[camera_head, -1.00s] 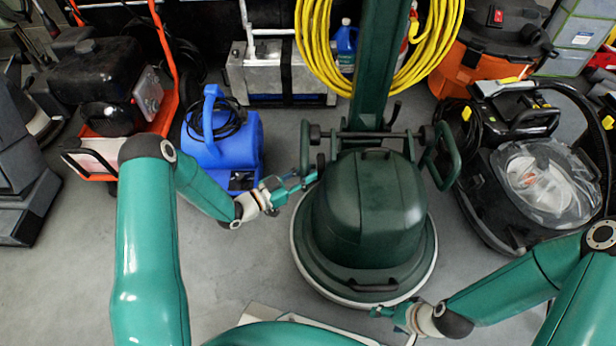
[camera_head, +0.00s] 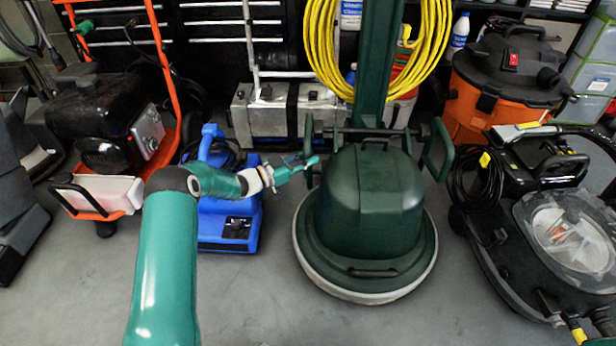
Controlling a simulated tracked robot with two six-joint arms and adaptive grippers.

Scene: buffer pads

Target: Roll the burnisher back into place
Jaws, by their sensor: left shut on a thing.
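The burnisher (camera_head: 370,205) is dark green, with a domed motor housing, a round base with a pale rim on the floor, and a tall green column. It stands upright in the middle of the view. A looped side handle (camera_head: 309,140) is at its left, by a crossbar. My left gripper (camera_head: 303,164) reaches in from the left and is shut on this left handle; its fingers partly hide the grip. My right gripper is out of view.
A blue blower (camera_head: 230,222) stands close left of the burnisher. A black floor scrubber (camera_head: 500,235) stands to its right, an orange-black vacuum (camera_head: 505,85) behind right. A metal box (camera_head: 270,118) is behind. The front floor (camera_head: 270,300) is clear.

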